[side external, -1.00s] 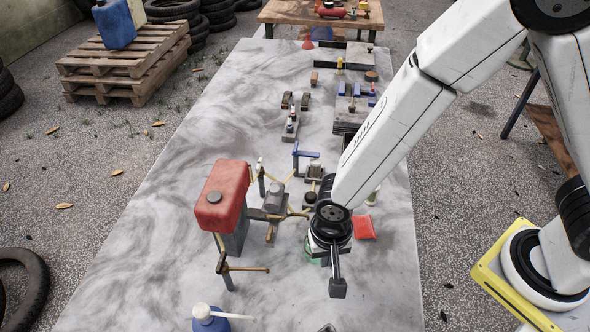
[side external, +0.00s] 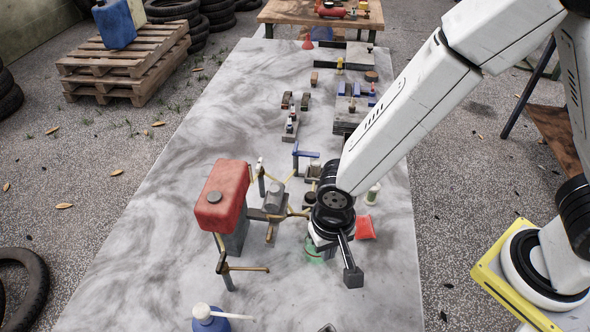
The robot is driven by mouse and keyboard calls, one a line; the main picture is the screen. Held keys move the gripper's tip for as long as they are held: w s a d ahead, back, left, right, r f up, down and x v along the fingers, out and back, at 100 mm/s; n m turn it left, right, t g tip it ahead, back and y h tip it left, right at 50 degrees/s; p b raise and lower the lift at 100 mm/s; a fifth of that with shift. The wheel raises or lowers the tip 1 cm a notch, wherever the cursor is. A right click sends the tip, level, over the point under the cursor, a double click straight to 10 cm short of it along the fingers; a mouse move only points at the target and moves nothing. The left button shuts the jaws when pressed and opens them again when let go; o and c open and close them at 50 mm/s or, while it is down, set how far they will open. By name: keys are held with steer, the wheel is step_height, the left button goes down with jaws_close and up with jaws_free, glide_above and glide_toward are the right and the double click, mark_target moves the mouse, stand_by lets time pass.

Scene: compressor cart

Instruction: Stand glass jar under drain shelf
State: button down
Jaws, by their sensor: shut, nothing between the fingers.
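My gripper (side external: 324,248) points down low over the right part of the grey table, at the near side of the pipe-and-valve assembly. Its fingers are mostly hidden by my wrist and look shut with nothing held. A round, greenish, see-through thing (side external: 313,257), perhaps the glass jar, shows partly under and left of the gripper. I cannot tell whether they touch. I cannot pick out the drain shelf for sure; my wrist covers part of that area.
A red tank (side external: 222,194) on a grey post and a clamp-like stand (side external: 229,270) are to the left. A blue bottle (side external: 207,320) is at the near edge.

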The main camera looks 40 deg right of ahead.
steer(key=n, duration=3.4)
steer(key=shift+s+d+f+n, duration=0.15)
steer(key=shift+s+d+n, duration=0.15)
steer(key=shift+s, duration=0.1)
steer(key=shift+f, duration=0.15)
steer(key=shift+f, duration=4.4)
steer(key=shift+w+d+f, duration=0.25)
steer(key=shift+w, duration=0.4)
steer(key=shift+w+d+f, duration=0.2)
steer(key=shift+w, duration=0.45)
steer(key=shift+w+d, duration=0.25)
steer(key=shift+w, duration=0.35)
